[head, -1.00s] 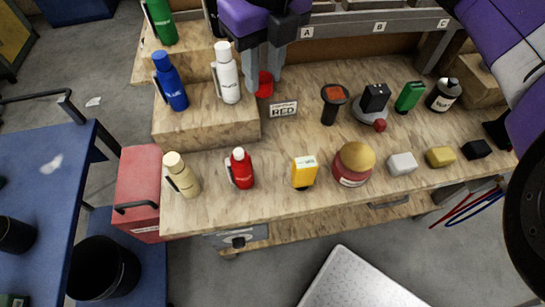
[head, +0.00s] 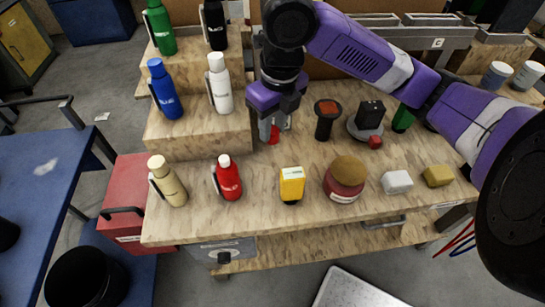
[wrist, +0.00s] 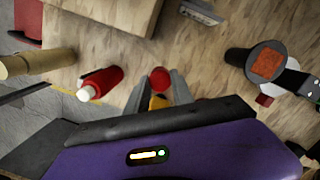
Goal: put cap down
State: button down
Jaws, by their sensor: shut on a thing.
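My gripper (head: 274,130) points down over the workbench, behind the red bottle and the yellow box. It is shut on a small red cap (head: 273,136), which also shows between the two grey fingers in the wrist view (wrist: 160,80). I cannot tell whether the cap touches the bench top. The red bottle (head: 228,178) stands upright at the front left of the gripper, its white top showing. It also shows in the wrist view (wrist: 102,82). The label sign is mostly hidden behind my gripper in the head view.
A wooden step with a white bottle (head: 219,84) and a blue bottle (head: 165,90) stands to the left. A yellow box (head: 292,185) and a jar (head: 345,178) stand in front. A black tool with a red top (head: 326,118) is close on the right.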

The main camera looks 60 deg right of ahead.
notch_tip(320, 180, down, 10)
jog(key=shift+f, duration=0.2)
jog(key=shift+f+b, duration=0.2)
jog(key=shift+b, duration=0.3)
jog(key=c, duration=1.1)
grip_release()
jog(key=shift+r, duration=0.2)
jog(key=r, duration=0.4)
jog(key=s+r+p, duration=0.1)
jog(key=r, duration=0.7)
jog(key=shift+s+a, duration=0.15)
jog(key=shift+a, duration=0.05)
